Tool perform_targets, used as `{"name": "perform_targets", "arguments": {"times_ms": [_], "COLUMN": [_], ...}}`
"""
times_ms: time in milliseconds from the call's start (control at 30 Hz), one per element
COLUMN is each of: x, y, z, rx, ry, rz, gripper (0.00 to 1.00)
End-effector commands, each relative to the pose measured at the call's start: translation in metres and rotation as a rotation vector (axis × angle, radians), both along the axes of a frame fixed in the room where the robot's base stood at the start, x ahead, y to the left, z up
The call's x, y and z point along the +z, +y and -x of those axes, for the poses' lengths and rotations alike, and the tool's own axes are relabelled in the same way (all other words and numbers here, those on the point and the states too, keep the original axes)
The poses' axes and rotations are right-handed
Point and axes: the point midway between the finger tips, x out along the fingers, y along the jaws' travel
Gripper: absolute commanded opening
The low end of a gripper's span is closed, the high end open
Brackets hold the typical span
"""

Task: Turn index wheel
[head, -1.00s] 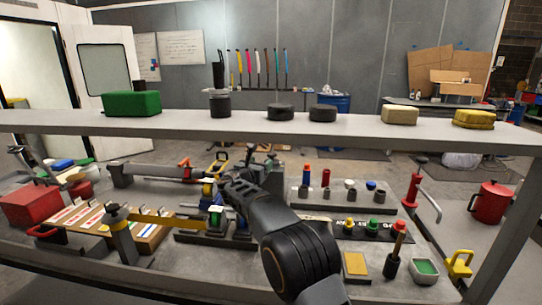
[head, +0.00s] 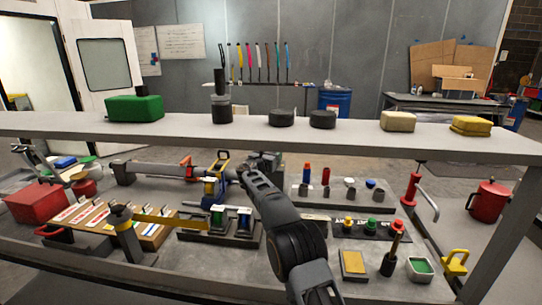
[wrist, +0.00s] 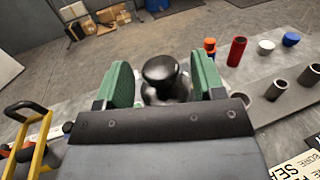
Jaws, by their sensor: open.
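My gripper (wrist: 163,82) is open, with its two green pads apart in the wrist view. A black round knob (wrist: 160,70) on a dark base stands between the pads, with gaps visible on both sides. I cannot tell whether this knob belongs to the index wheel; no clear wheel shows. In the head view my gripper (head: 244,172) is at the middle of the bench, partly hidden by my own arm. It is in front of a dark grey fixture (head: 268,162), whose lower part is hidden.
A yellow-and-blue framed tool (head: 216,180) stands just left of my gripper. Spools in a black holder (head: 232,222) are in front. A grey plate with several cups (head: 335,192) lies right. A long grey shelf (head: 300,136) crosses above the bench.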

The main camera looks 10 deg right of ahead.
Motion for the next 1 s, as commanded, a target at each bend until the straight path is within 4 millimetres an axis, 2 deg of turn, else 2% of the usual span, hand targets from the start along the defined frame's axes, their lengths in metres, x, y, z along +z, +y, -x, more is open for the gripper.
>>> {"name": "perform_targets", "arguments": {"times_ms": [67,533,767,1000], "x": [-0.0001,0.0,-0.0021,-0.0065], "y": [0.0001,0.0004,-0.0005,-0.0039], "z": [0.0001,0.0002,0.0001,0.0017], "rx": [0.0,0.0,0.026,0.158], "ry": [0.0,0.0,-0.002,-0.004], "rz": [0.0,0.0,-0.001,-0.001], "gripper": [0.61,0.16,0.16,0.16]}}
